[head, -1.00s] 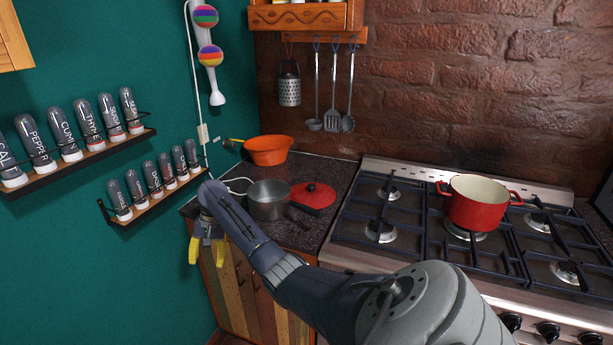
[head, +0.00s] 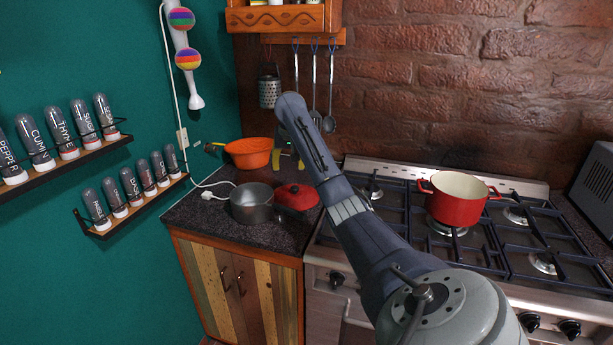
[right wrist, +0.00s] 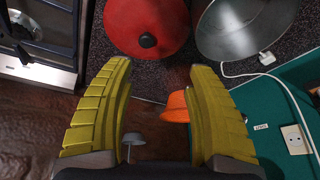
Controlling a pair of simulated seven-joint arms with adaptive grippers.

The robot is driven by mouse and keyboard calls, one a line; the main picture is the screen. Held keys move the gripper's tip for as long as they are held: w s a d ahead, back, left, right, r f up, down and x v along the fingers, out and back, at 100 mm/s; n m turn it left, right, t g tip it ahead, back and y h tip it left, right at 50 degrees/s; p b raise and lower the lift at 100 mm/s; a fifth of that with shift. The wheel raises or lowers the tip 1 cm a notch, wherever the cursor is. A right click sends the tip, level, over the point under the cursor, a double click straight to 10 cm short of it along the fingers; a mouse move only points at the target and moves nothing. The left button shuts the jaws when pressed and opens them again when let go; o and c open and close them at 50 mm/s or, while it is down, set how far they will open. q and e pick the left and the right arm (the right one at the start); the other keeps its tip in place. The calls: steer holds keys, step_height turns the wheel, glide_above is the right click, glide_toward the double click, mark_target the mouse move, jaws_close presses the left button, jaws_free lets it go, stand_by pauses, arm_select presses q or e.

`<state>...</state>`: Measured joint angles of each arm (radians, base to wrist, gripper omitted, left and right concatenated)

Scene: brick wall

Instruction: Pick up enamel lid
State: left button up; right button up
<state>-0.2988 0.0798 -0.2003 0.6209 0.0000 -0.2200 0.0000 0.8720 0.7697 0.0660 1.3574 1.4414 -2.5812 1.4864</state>
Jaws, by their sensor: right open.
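The red enamel lid (head: 298,195), round with a black knob, lies on the dark counter between the saucepan and the stove. In the right wrist view the lid (right wrist: 145,20) is at the top centre, beyond the fingertips and apart from them. My right gripper (head: 288,155) is above the back of the counter, partly hidden behind my own forearm. Its yellow fingers (right wrist: 160,68) are spread wide in the right wrist view, with nothing between them. My left gripper is in neither view.
A grey saucepan (head: 251,204) stands close beside the lid on the left. An orange bowl (head: 248,153) is behind it. A white plug (head: 208,195) lies on the counter. A red pot (head: 457,199) stands on the stove to the right. Utensils (head: 330,90) hang at the back wall.

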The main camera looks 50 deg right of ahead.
steer(key=s+d, duration=0.1)
glide_toward(295, 187)
steer(key=x, duration=0.5)
steer(key=shift+a+f, duration=0.1)
steer(key=shift+f, duration=0.05)
steer(key=shift+x, duration=2.65)
jaws_close()
